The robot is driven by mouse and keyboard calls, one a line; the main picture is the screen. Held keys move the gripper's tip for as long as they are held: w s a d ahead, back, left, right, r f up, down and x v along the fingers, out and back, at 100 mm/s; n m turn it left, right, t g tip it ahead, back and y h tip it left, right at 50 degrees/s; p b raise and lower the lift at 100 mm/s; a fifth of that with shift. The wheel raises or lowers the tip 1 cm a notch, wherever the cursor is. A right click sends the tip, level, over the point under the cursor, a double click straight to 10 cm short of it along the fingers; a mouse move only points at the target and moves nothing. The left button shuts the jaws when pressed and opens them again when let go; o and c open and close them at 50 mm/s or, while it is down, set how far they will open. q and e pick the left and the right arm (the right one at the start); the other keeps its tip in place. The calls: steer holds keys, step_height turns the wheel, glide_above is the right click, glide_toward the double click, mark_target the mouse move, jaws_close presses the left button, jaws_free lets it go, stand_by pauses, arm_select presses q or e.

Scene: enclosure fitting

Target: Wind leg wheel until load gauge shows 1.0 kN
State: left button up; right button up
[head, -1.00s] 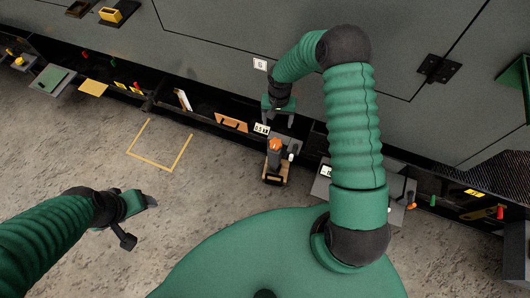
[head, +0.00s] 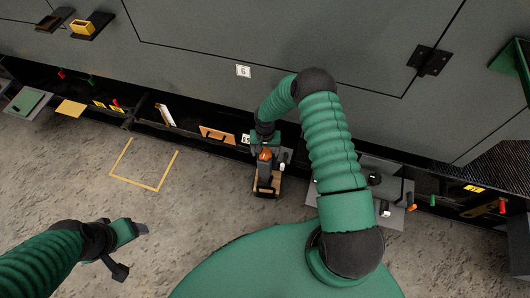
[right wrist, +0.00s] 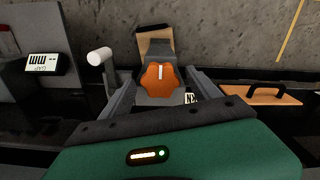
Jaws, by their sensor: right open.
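The orange lobed leg wheel (head: 265,154) sits on a grey leg unit with a wooden foot (head: 267,190), at the low opening of the enclosure. In the right wrist view the wheel (right wrist: 159,82) has a white mark pointing up the picture. My right gripper (head: 264,147) is over the wheel. Its open fingers stand on both sides of the wheel; contact cannot be told. The load gauge (head: 246,139) is a small white display, partly hidden behind my right gripper, its reading not legible. My left gripper (head: 138,248) hangs empty over the floor, its fingers apart.
A white-ended lever (right wrist: 100,56) stands close beside the wheel. A wooden panel with a dark handle (head: 216,134) lies left of the leg. A yellow outline (head: 140,185) marks clear concrete floor.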

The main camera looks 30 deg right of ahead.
steer(key=c, duration=1.4)
steer(key=shift+o, duration=0.2)
steer(key=shift+r+m+p, duration=0.2)
steer(key=shift+m+p, duration=0.2)
steer(key=shift+m, duration=0.1)
steer(key=shift+f+m, duration=0.15)
steer(key=shift+m, duration=0.65)
steer(key=o, duration=1.4)
steer(key=shift+c, duration=0.2)
